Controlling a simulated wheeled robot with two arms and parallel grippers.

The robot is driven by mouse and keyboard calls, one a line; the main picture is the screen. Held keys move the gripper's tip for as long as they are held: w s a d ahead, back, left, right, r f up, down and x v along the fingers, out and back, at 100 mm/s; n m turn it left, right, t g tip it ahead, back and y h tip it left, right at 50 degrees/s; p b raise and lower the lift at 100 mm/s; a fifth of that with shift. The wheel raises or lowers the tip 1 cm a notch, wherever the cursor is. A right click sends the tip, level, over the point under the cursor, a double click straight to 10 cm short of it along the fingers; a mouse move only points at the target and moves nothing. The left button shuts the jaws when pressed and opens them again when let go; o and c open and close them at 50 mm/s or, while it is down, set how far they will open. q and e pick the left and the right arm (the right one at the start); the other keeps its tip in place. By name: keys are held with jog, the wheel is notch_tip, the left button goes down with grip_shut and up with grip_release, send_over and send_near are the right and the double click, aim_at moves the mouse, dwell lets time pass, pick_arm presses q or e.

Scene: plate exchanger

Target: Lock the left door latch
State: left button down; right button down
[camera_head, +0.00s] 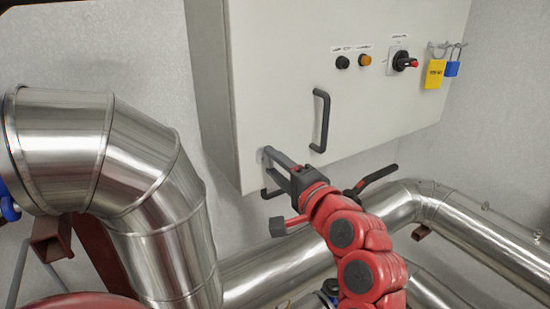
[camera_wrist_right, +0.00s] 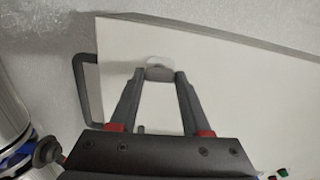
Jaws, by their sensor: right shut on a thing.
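The left door latch (camera_wrist_right: 159,61) is a small light-grey piece on the pale cabinet door, seen at the fingertips in the right wrist view. My right gripper (camera_wrist_right: 160,74) has its two dark fingers on either side of it, shut on it. In the head view the right gripper (camera_head: 272,160) reaches the lower left corner of the cabinet (camera_head: 280,85), and its fingers mostly hide the latch. How far the latch is turned cannot be told. My left gripper is not in view.
A black door handle (camera_head: 321,120) stands just above and right of the gripper. A large steel pipe (camera_head: 150,190) bends at left; others run below my right arm.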

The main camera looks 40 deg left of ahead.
jog(key=shift+m+p, duration=0.3)
jog(key=shift+m, duration=0.3)
jog(key=shift+c, duration=1.8)
grip_release()
jog(key=b+v, duration=1.1)
jog(key=v, duration=0.6)
jog(key=shift+d, duration=0.15)
